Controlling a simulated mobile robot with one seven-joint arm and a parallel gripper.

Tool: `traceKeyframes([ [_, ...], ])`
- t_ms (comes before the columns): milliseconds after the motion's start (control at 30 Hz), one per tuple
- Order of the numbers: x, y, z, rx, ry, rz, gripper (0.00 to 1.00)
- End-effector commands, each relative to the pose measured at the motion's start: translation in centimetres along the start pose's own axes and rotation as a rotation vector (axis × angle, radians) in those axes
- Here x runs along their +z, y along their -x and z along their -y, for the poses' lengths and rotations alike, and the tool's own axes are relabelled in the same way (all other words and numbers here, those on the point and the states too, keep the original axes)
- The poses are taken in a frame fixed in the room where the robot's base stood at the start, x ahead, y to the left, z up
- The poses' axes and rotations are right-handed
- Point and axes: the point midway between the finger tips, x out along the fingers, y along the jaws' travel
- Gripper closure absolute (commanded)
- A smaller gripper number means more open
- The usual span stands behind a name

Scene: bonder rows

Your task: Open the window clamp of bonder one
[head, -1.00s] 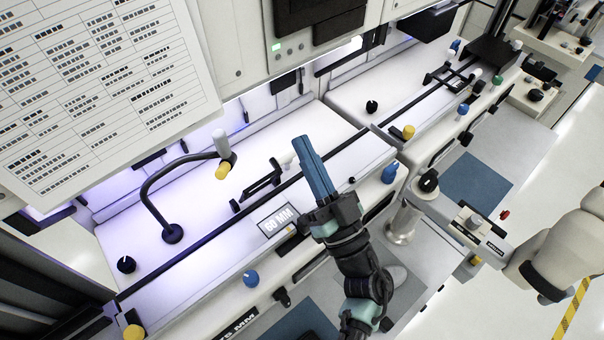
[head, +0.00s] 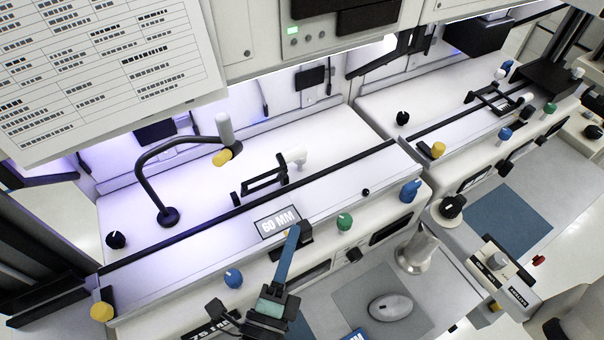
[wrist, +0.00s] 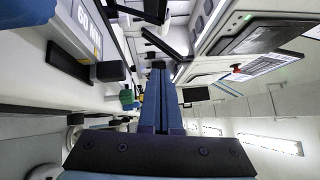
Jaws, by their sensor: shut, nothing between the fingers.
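A black clamp frame (head: 262,182) with a white-ended lever (head: 296,156) sits on the white deck of the nearer bonder. I take it for the window clamp; whether it is open or shut is too small to tell. My gripper (head: 291,238) is at the deck's front edge, just below the "60 MM" label (head: 279,223) and well apart from the clamp. Its blue fingers are together and empty, and they also show in the wrist view (wrist: 158,85). A black block (head: 304,231) is close beside the fingertips; contact cannot be told.
A black curved arm (head: 150,175) with a grey and yellow head stands left of the clamp. Blue (head: 233,278) and green (head: 345,222) knobs jut from the front panel. A similar bonder stands right.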

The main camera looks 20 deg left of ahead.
Motion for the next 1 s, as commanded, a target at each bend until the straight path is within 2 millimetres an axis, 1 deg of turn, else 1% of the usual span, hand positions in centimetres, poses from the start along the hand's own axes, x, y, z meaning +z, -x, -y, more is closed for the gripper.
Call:
traceKeyframes([
  [167,0.0,-1.8,0.3,-0.001,-0.001,0.000,1.00],
  [667,-0.1,-10.2,0.5,-0.004,0.001,-0.001,1.00],
  [800,1.4,-11.4,0.6,-0.001,-0.001,0.002,1.00],
  [1000,2.5,-12.5,0.3,-0.002,-0.002,0.000,1.00],
])
